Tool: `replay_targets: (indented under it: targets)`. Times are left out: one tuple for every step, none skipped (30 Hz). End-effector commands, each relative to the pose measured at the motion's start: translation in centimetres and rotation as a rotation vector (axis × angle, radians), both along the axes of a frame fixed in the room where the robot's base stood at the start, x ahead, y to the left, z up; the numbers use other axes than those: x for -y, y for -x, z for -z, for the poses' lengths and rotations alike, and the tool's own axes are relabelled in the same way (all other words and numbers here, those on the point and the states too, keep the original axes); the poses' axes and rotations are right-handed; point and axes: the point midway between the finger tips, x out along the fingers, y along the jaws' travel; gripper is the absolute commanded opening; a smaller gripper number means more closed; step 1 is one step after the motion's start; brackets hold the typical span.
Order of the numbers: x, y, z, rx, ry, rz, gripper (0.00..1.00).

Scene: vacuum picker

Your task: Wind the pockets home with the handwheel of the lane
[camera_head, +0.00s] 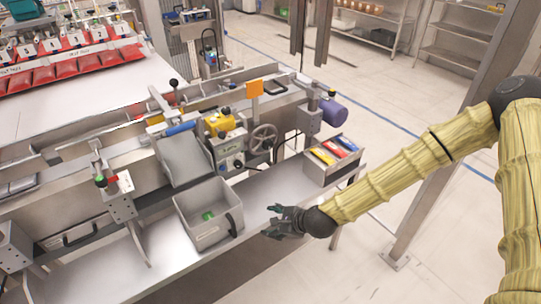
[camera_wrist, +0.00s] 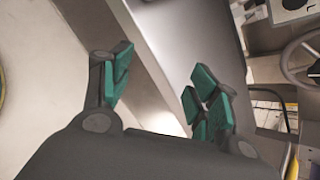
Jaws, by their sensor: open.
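The handwheel (camera_head: 263,138) is a grey spoked wheel on the front of the machine, right of a yellow-topped control unit (camera_head: 225,138). In the wrist view part of the handwheel (camera_wrist: 290,62) shows at the right edge. My gripper (camera_head: 277,222) is open and empty, in front of the bench edge, below and slightly right of the handwheel and well apart from it. In the wrist view the green-padded fingers (camera_wrist: 160,95) are spread with nothing between them.
A grey bin (camera_head: 208,228) with a green item inside stands on the bench left of my gripper. A box of coloured packets (camera_head: 333,150) stands right of the handwheel. A purple motor (camera_head: 333,112) sits above it. A steel post (camera_head: 425,170) rises behind my arm.

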Motion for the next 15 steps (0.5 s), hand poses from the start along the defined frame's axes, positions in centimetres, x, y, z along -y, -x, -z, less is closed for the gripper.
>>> replay_targets:
  targets:
    - [0.2,-2.4,-0.9,0.001,-0.066,0.072,0.60]
    - [0.2,-3.6,-1.7,-0.003,-0.107,0.113,0.60]
    - [0.4,-5.3,-3.0,-0.008,-0.163,0.168,0.60]
    - [0.6,-6.6,-4.0,-0.010,-0.208,0.210,0.60]
    - [0.8,-7.8,-5.0,-0.014,-0.251,0.249,0.60]
    - [1.3,-9.4,-6.4,-0.018,-0.311,0.300,0.60]
    - [1.6,-10.5,-7.5,-0.021,-0.354,0.337,0.60]
    - [2.0,-11.6,-8.5,-0.025,-0.396,0.370,0.60]
    - [2.5,-12.8,-9.8,-0.032,-0.449,0.410,0.60]
    - [2.9,-13.6,-10.7,-0.035,-0.485,0.436,0.60]
    - [3.3,-14.4,-11.6,-0.039,-0.517,0.460,0.60]
    - [3.8,-15.2,-12.5,-0.043,-0.555,0.487,0.60]
    - [4.0,-15.6,-13.2,-0.046,-0.579,0.502,0.60]
    - [4.3,-16.0,-13.7,-0.048,-0.599,0.515,0.60]
    - [4.6,-16.4,-14.3,-0.051,-0.620,0.529,0.60]
